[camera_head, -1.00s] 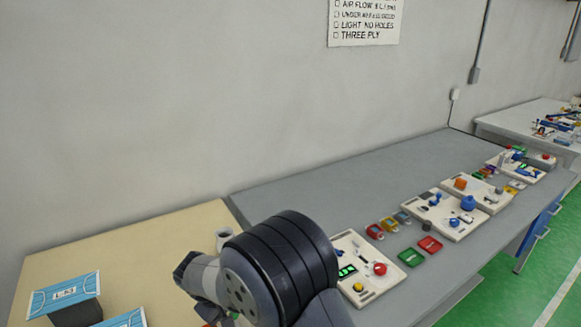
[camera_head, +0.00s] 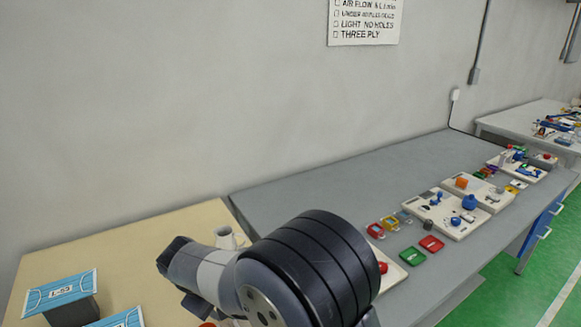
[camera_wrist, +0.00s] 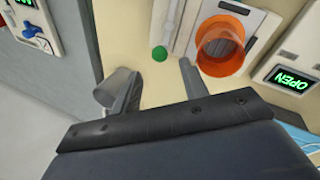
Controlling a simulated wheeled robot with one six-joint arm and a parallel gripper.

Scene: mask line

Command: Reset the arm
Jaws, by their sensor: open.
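My arm shows at the bottom centre of the head view, bent over the beige table (camera_head: 130,245). My gripper (camera_wrist: 160,67) shows in the wrist view, its two dark fingers spread apart with nothing between them. A small round green thing (camera_wrist: 159,53) lies just beyond the fingertips. An orange cup-like thing (camera_wrist: 220,45) is just right of the right finger. A grey cup (camera_wrist: 112,87) is beside the left finger; I cannot tell whether they touch. In the head view a whitish cup (camera_head: 226,238) stands partly hidden behind my arm.
Blue-topped boxes (camera_head: 62,290) stand on the beige table at the lower left. The adjoining grey table (camera_head: 330,185) carries several white boards (camera_head: 446,213) with coloured parts, plus small red and green trays. A wall rises behind. A green-lit display (camera_wrist: 289,78) shows at right in the wrist view.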

